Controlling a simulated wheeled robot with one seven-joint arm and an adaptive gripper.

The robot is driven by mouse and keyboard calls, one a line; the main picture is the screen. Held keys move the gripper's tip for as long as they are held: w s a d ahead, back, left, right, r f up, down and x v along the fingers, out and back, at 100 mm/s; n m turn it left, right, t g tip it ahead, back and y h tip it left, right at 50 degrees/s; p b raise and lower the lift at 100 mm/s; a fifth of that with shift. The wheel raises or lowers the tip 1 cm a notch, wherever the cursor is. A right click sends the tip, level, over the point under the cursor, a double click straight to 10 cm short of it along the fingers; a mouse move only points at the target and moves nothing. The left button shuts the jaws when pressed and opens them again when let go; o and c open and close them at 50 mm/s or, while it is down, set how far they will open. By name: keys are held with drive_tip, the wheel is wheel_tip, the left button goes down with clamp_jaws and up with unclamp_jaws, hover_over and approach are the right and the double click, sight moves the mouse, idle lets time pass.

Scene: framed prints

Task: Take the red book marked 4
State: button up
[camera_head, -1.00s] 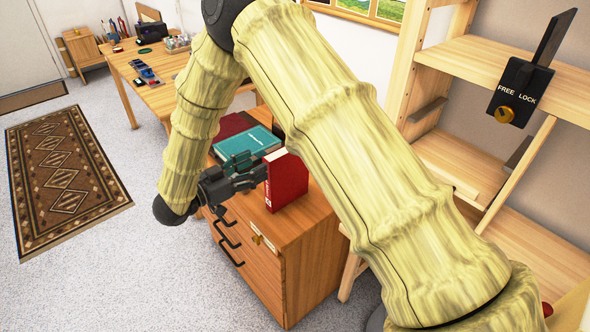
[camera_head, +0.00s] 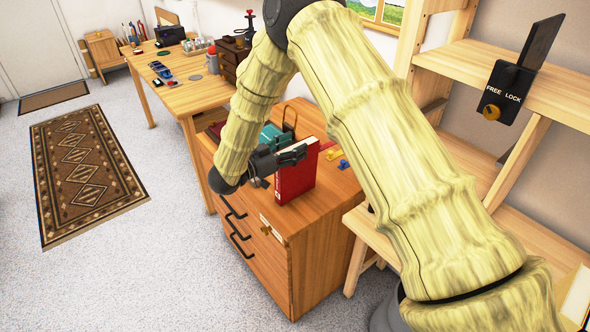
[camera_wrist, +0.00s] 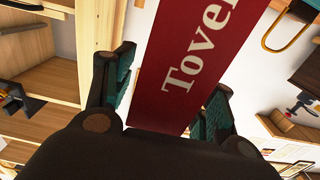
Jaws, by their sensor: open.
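A red book (camera_head: 296,174) stands upright on the wooden drawer cabinet (camera_head: 330,208). In the wrist view its red spine (camera_wrist: 190,60), with white letters reading "Tover", lies between my two fingers. My gripper (camera_head: 285,160) is open, with its fingers at the book's upper part, one on each side. In the wrist view my gripper (camera_wrist: 165,95) shows a gap beside the left finger; contact at the right finger cannot be told. No figure 4 can be read on the book.
Small yellow and blue items (camera_head: 343,164) lie right of the book on the cabinet. A wooden shelf unit (camera_head: 470,60) stands at the right. A long table (camera_head: 190,97) with tools is behind. A patterned rug (camera_head: 85,170) lies on the floor left.

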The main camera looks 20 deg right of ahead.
drive_tip(key=shift+w+d+f, duration=0.1)
drive_tip(key=shift+w+f, duration=0.3)
drive_tip(key=shift+f, duration=0.1)
drive_tip(key=shift+s+r, duration=0.2)
drive_tip(key=shift+r, duration=0.05)
drive_tip(key=c, duration=0.8)
drive_tip(key=shift+f, duration=0.1)
clamp_jaws()
